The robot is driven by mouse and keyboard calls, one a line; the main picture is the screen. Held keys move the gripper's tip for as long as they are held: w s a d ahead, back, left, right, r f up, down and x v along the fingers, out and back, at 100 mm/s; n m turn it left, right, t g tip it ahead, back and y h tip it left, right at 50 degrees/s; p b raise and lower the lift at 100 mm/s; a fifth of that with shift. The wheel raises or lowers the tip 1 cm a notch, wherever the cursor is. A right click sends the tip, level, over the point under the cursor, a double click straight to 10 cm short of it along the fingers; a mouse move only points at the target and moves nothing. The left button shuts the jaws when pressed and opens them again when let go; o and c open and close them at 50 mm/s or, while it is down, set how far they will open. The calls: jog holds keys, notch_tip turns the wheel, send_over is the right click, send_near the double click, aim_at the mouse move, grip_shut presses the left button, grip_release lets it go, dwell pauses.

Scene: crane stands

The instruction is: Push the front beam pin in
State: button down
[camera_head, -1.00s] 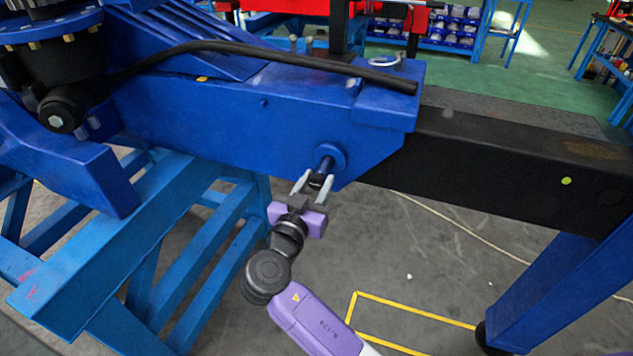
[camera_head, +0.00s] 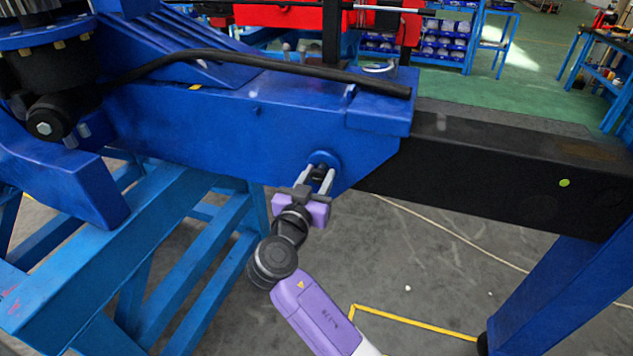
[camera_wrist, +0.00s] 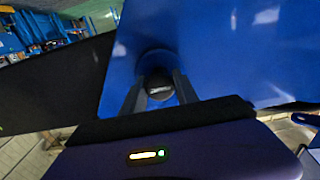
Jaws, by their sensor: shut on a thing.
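The front beam pin (camera_wrist: 159,88) shows its dark round end between my fingers in the wrist view. It sits in the round blue boss (camera_head: 325,158) on the side of the blue beam (camera_head: 260,122). My gripper (camera_head: 321,173) is shut on the pin, one finger on each side, with the fingertips close to the boss. In the wrist view the boss (camera_wrist: 155,60) lies just behind the fingertips. Most of the pin is hidden by the fingers and the boss, so its depth is hard to tell.
A black inner beam (camera_head: 500,165) runs out to the right from the blue beam. Blue stand legs (camera_head: 165,240) fill the lower left, and a blue post (camera_head: 560,290) stands at the lower right. A black hose (camera_head: 280,67) lies along the beam top. Floor below the beam is open.

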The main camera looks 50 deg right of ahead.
jog(key=c, duration=0.9)
grip_release()
jog(key=shift+d, duration=0.25)
jog(key=shift+c, duration=0.2)
jog(key=shift+a, duration=0.1)
jog(key=b+v, duration=0.1)
jog(key=v, duration=0.6)
jog(key=shift+a+b, duration=0.3)
jog(key=shift+s, duration=0.1)
